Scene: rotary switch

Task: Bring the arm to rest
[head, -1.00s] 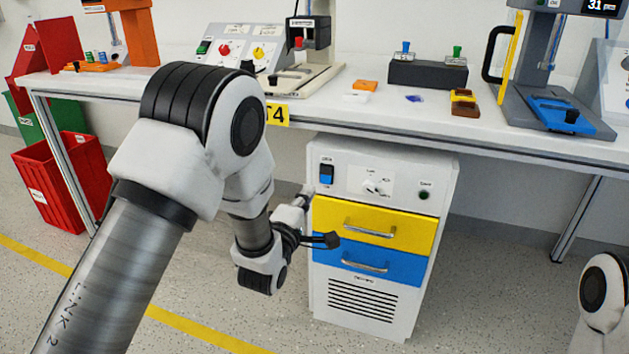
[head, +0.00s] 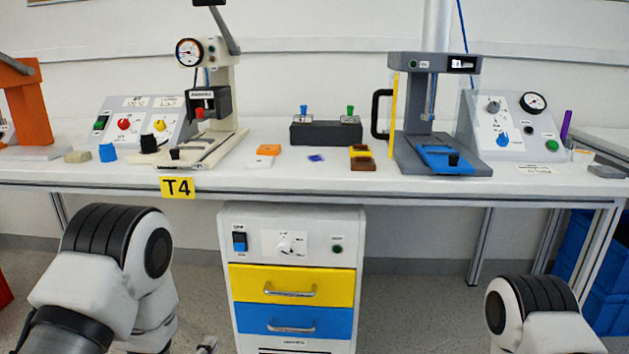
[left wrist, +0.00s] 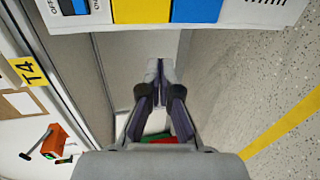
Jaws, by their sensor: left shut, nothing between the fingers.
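My left arm stands at the lower left of the head view, left of the white cabinet (head: 340,228). Only a small part of my left gripper shows there, at the bottom edge. In the left wrist view my left gripper (left wrist: 158,88) is shut and empty, with clear space between it and the cabinet (left wrist: 258,12). The cabinet's panel has a rotary switch (head: 287,243) with a white knob, a blue rocker switch (head: 239,241) and a dark green button (head: 337,249). My right gripper is out of view; part of my right arm shows at the lower right.
The long white table (head: 420,181) spans the view above the cabinet. It carries a press with a gauge (head: 208,103), a grey press (head: 425,115) and control boxes. The yellow drawer (head: 330,285) and blue drawer (head: 255,318) are shut. Grey floor is open right of the cabinet.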

